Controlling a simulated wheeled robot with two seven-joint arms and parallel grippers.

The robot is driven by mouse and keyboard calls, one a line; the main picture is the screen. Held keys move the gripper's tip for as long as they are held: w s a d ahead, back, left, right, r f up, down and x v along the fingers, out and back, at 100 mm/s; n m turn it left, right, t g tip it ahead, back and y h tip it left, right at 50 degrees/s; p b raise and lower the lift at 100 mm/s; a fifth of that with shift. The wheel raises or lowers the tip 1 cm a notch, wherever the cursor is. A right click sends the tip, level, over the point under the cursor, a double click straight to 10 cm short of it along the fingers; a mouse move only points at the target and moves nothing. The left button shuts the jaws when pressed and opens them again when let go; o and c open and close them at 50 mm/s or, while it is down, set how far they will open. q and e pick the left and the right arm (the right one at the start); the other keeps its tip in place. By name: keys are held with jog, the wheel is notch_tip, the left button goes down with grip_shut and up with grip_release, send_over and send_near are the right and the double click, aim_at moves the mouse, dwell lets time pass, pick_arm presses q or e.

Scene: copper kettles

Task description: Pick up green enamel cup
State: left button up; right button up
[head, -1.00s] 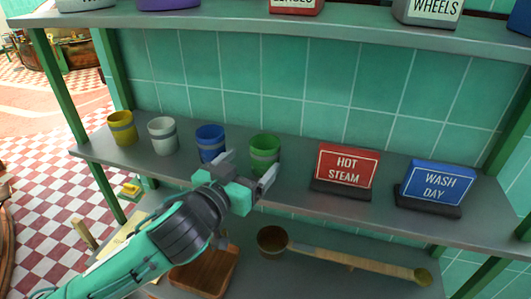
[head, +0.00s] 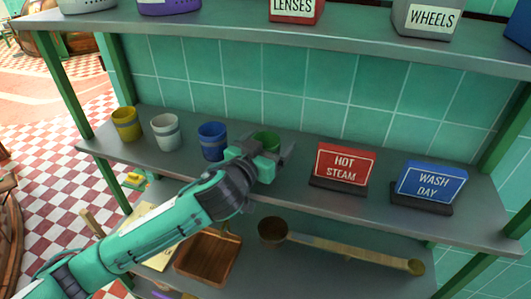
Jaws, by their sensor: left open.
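The green enamel cup (head: 266,138) stands upright on the middle shelf, right of the blue cup. Its rim and upper part show; my left gripper hides its lower part. My left gripper (head: 275,157) is open, with its fingers at the cup. One finger shows at the cup's right side; the other is mostly hidden, so I cannot tell whether they touch it. My right gripper is not in view.
A blue cup (head: 212,141), a white cup (head: 165,132) and a yellow cup (head: 126,124) stand left on the same shelf (head: 305,196). A red HOT STEAM sign (head: 345,163) and a blue WASH DAY sign (head: 432,182) stand right. A ladle (head: 340,254) lies below.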

pick_arm(q)
jog(key=shift+c, duration=0.4)
jog(key=c, duration=1)
jog(key=shift+o, duration=0.2)
